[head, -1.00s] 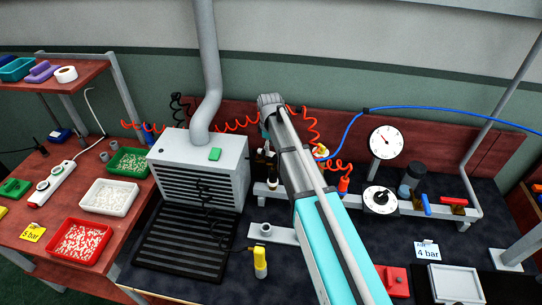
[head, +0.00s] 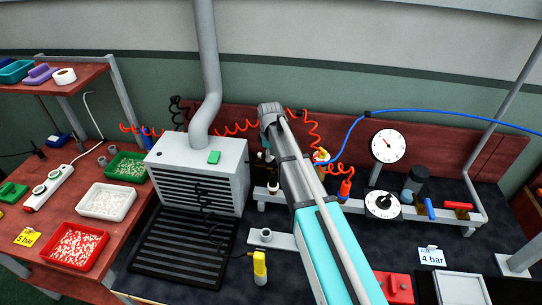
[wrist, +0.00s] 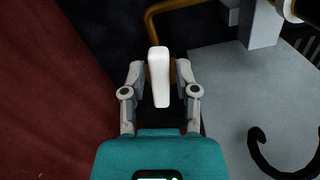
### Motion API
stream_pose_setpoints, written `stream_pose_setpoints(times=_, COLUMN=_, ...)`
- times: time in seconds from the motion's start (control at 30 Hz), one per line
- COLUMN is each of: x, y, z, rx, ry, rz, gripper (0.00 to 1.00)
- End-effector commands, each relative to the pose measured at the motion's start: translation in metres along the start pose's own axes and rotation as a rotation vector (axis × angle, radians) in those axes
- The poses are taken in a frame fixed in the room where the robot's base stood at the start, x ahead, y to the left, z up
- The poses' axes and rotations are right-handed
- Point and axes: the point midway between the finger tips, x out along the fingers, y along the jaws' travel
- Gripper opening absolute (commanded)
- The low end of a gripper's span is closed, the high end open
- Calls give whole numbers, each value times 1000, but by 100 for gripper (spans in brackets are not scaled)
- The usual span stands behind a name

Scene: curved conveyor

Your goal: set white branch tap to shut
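The white branch tap's lever (wrist: 159,76) stands out in the wrist view, in front of a brass-coloured bent pipe (wrist: 152,30). My gripper (wrist: 160,78) is open, with one finger on each side of the lever. A narrow dark gap shows between the lever and each finger, so it does not look gripped. In the head view my arm covers the gripper and most of this spot, and I cannot make out the lever's angle along its pipe there.
A grey slatted box (head: 200,170) stands left of my arm, with a coiled black cord. To the right are a blue tap (head: 430,209), a red tap (head: 458,206), a dial gauge (head: 388,146) and a 4 bar card (head: 431,256). Red coiled hoses (head: 236,128) run behind.

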Motion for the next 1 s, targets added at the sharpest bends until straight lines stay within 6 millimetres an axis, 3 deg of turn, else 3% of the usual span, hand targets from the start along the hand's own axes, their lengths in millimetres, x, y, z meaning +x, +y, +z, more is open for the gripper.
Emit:
stream_pose_setpoints(times=0.03, x=0, y=0, z=0, rx=0, ry=0, rz=0, gripper=21)
stream_pose_setpoints(times=0.17, x=0, y=0, z=0, rx=0, ry=0, rz=0, gripper=0)
stream_pose_setpoints(times=0.63, x=0, y=-3, z=0, rx=39, ry=-2, rz=0, gripper=0)
stream_pose_setpoints(times=1.0, x=0, y=-12, z=-2, rx=249, ry=-1, rz=-1, gripper=0)
